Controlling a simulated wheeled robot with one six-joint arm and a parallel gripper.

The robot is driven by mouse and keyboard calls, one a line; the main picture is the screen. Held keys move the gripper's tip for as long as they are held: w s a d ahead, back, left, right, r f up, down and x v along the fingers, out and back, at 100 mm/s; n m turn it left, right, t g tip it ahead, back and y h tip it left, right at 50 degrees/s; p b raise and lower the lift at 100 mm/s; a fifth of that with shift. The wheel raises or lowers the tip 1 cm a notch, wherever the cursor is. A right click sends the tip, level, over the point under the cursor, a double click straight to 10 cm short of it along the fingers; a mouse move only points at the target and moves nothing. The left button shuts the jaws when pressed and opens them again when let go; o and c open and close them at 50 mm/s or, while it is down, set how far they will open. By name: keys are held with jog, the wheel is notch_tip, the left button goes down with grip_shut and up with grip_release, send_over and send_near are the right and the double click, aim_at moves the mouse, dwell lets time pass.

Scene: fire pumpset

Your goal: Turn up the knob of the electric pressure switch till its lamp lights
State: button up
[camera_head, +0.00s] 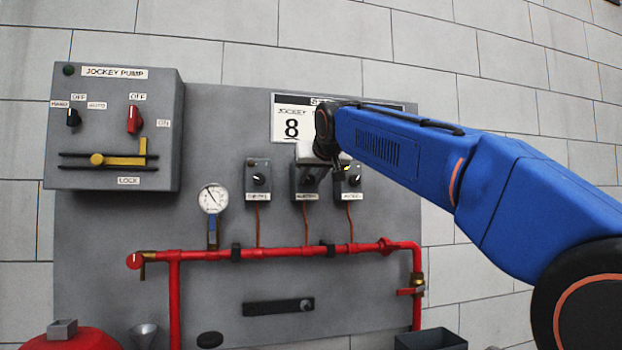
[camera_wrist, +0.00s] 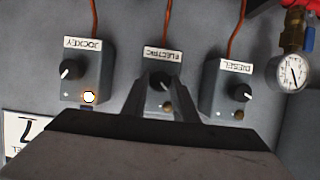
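The electric pressure switch (camera_wrist: 163,62) is the grey box in the middle of three. The wrist view shows it upside down. Its black knob (camera_wrist: 164,82) has a pale pointer and sits between the two fingertips of my gripper (camera_wrist: 160,77). Whether the fingers touch the knob is too small to tell. The switch's lamp (camera_wrist: 168,106) is dull brown and unlit. In the head view my gripper (camera_head: 316,165) is in front of the electric switch (camera_head: 300,185) and hides most of its knob.
The jockey switch (camera_wrist: 84,78) has a lit lamp; the diesel switch (camera_wrist: 231,85) has a dull one. Both flank the electric switch closely. A red pipe (camera_head: 280,254) and pressure gauge (camera_head: 213,198) lie below and left. The jockey pump box (camera_head: 115,125) juts out at upper left.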

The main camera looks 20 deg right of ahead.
jog(key=shift+m, duration=0.3)
jog(key=o, duration=1)
jog(key=v, duration=1.7)
jog(key=shift+s+d+r, duration=0.1)
jog(key=shift+s+d, duration=0.05)
jog(key=shift+d, duration=0.15)
